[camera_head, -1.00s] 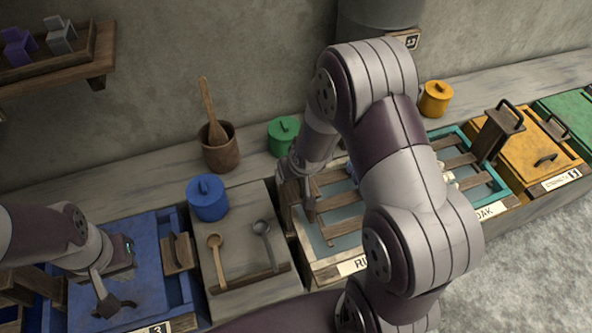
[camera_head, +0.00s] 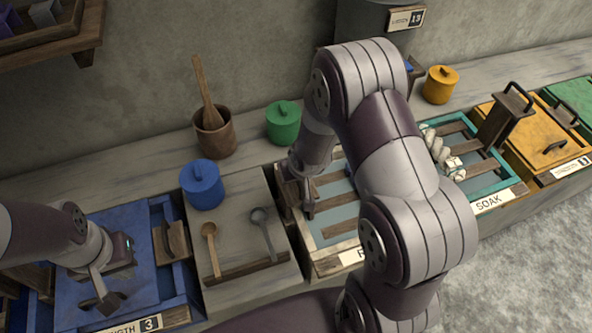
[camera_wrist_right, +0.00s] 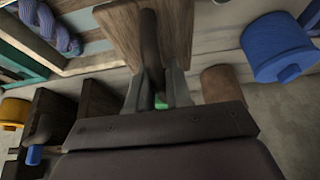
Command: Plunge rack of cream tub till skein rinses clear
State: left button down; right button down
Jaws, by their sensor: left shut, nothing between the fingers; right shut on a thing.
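The cream tub (camera_head: 328,266) stands in the middle of the bench, its label half hidden by my right arm. Its wooden rack (camera_head: 340,228) has slats across the water. My right gripper (camera_head: 308,205) is at the tub's left end. In the right wrist view the right gripper (camera_wrist_right: 157,88) is shut on the dark handle (camera_wrist_right: 150,45) of the rack's upright board (camera_wrist_right: 118,30). A blue-purple skein (camera_wrist_right: 58,32) shows beside it in that view; my arm mostly hides it in the head view. My left gripper (camera_head: 105,298) is shut and empty over the blue vat.
A teal tub labelled SOAK (camera_head: 500,203) holds a pale skein (camera_head: 445,160) to the right, beside a yellow vat (camera_head: 535,140). A board with two ladles (camera_head: 245,265) lies left of the cream tub. Blue (camera_head: 203,188) and green (camera_head: 283,125) pots stand behind.

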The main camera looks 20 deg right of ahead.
notch_tip(320, 180, down, 10)
jog(key=b, duration=0.7)
jog(key=shift+f, duration=0.25)
jog(key=shift+s, duration=0.15)
jog(key=shift+s+f, duration=0.1)
jog(key=shift+f, duration=0.05)
dwell(0.3)
